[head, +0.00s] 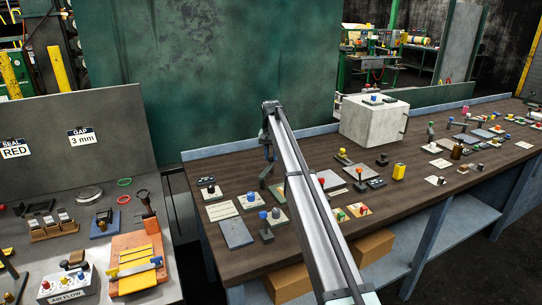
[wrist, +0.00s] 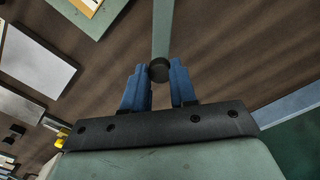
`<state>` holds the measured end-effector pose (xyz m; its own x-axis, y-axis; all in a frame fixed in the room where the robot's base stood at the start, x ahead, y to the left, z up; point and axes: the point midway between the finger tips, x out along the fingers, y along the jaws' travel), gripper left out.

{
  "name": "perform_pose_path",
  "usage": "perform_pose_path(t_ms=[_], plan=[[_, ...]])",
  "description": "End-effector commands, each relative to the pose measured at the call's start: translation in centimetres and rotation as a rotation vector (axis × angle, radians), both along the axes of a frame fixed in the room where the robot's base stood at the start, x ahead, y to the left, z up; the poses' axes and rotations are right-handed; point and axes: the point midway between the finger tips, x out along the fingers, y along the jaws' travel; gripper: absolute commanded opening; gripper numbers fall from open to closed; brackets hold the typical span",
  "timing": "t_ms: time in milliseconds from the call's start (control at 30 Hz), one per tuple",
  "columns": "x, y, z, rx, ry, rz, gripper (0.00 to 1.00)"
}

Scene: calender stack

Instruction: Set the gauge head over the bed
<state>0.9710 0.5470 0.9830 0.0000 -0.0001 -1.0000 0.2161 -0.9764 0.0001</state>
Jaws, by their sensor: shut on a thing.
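My gripper (wrist: 159,84) shows in the wrist view with two blue fingers shut on a dark round knob (wrist: 159,70). A pale grey-green bar (wrist: 163,30) runs from the knob to the top of that view; I cannot tell whether knob and bar are the gauge head. In the head view my gripper (head: 267,155) points down over the back left part of the brown bench (head: 225,168). The held part is small and partly hidden there. I cannot tell which surface is the bed.
Several plates with coloured knobs cover the bench, including a blue-knobbed one (head: 263,216). A pale box (head: 374,121) stands at the back. A grey side table (head: 88,205) at left holds an orange plate (head: 130,243) and an air-flow box (head: 68,285). Bare wood shows between the plates.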

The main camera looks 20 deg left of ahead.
Motion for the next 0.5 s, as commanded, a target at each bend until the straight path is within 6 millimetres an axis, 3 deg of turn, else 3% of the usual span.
perform_pose_path(t_ms=[267,500], plan=[[0.0,-0.6,0.0,0.0,0.0,-0.057,0.0],[-0.4,-2.1,0.0,0.0,-0.001,-0.217,0.0]])
